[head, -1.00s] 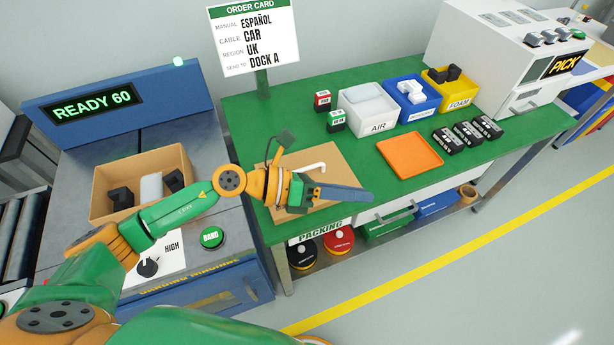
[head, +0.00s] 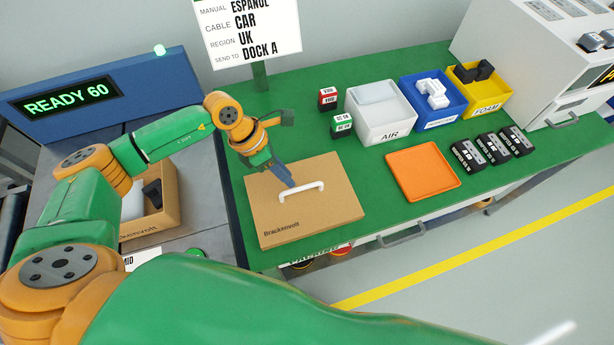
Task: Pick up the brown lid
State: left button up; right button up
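The brown lid (head: 325,215) lies flat on the green packing table, with "Brackenvolt" printed on its near edge. A white handle (head: 302,190) stands on its top. My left gripper (head: 288,183) points down at the handle's left end, very close to it. Its fingers overlap in this view, so I cannot tell whether they are open or whether they touch the handle. My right gripper is not in view.
An open brown box (head: 170,205) stands on the machine at left, partly hidden by my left arm. An orange tray (head: 458,181) lies right of the lid. White (head: 384,130), blue and yellow bins stand behind. An order card (head: 250,62) stands at the back.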

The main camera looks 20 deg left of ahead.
aim_at(295, 190)
pick_arm(q)
jog(key=shift+s+d+f+p, duration=0.7)
jog(key=shift+s+f, duration=0.1)
jog(key=shift+f, duration=0.15)
jog(key=x, duration=0.2)
jog(key=shift+f, duration=0.4)
jog(key=shift+w+d+f, duration=0.1)
jog(key=shift+w+f, duration=0.15)
jog(key=shift+w, duration=0.1)
jog(key=shift+s+r, duration=0.1)
jog(key=shift+s, duration=0.1)
grip_shut()
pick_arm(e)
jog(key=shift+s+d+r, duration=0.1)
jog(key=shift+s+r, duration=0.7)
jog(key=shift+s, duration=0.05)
pick_arm(q)
jog(key=shift+w, duration=0.15)
